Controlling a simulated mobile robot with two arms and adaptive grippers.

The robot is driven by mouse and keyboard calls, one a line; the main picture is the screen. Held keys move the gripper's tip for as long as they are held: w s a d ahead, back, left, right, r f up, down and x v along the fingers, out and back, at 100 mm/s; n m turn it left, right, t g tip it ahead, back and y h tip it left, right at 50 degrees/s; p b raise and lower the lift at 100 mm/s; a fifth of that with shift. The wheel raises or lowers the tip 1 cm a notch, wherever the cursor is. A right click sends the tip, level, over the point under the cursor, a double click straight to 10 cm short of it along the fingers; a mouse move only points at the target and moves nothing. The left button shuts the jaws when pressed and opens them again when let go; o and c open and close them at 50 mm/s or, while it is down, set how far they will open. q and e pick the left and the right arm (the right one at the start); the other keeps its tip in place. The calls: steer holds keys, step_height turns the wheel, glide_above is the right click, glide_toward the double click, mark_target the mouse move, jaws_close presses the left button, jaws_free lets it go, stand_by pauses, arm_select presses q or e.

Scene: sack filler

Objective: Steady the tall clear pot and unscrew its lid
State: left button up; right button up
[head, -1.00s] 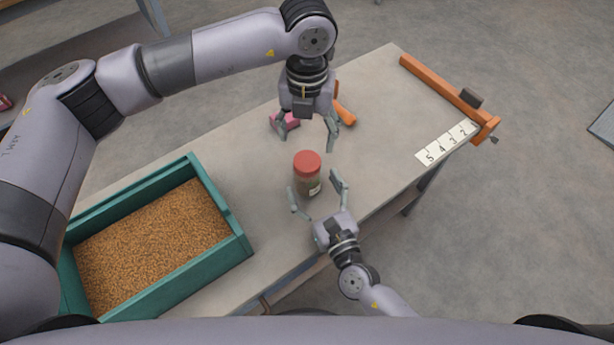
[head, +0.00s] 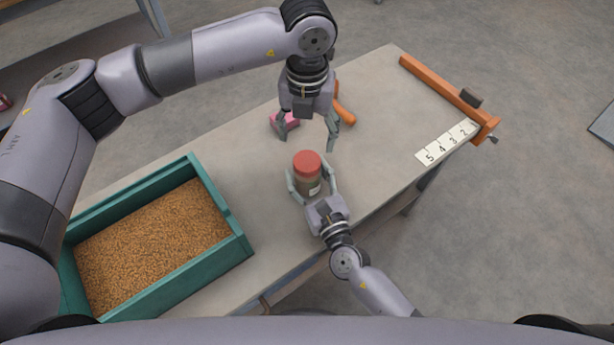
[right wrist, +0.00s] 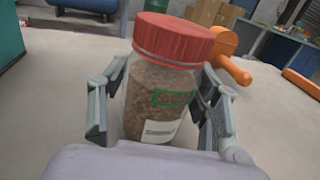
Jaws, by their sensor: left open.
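The tall clear pot (head: 307,182) stands upright on the workbench, with brown contents and a label. Its red lid (head: 307,162) is on top. In the right wrist view the pot (right wrist: 160,110) fills the middle below the red lid (right wrist: 175,38). My right gripper (head: 311,178) has its fingers on both sides of the pot's body, below the lid, and appears shut on it; the far contact is partly hidden. My left gripper (head: 308,142) is open and empty, pointing down above and behind the lid, apart from it.
A teal bin of grain (head: 240,248) stands at the left of the workbench (head: 375,120). A pink object (head: 287,121) and an orange-handled tool (head: 345,112) lie behind the pot. An orange clamp bar (head: 440,85) and a number strip (head: 446,142) are at the right end.

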mark_target(307, 161)
jaws_close()
arm_select(q)
steer(key=m, duration=2.6)
steer(key=shift+m, duration=0.3)
steer(key=m, duration=0.8)
steer(key=shift+m, duration=0.4)
steer(key=shift+f+m, duration=0.3)
steer(key=shift+f, duration=0.1)
step_height(307, 161, down, 7)
steer(key=shift+f, duration=0.15)
steer(key=shift+c, duration=0.4)
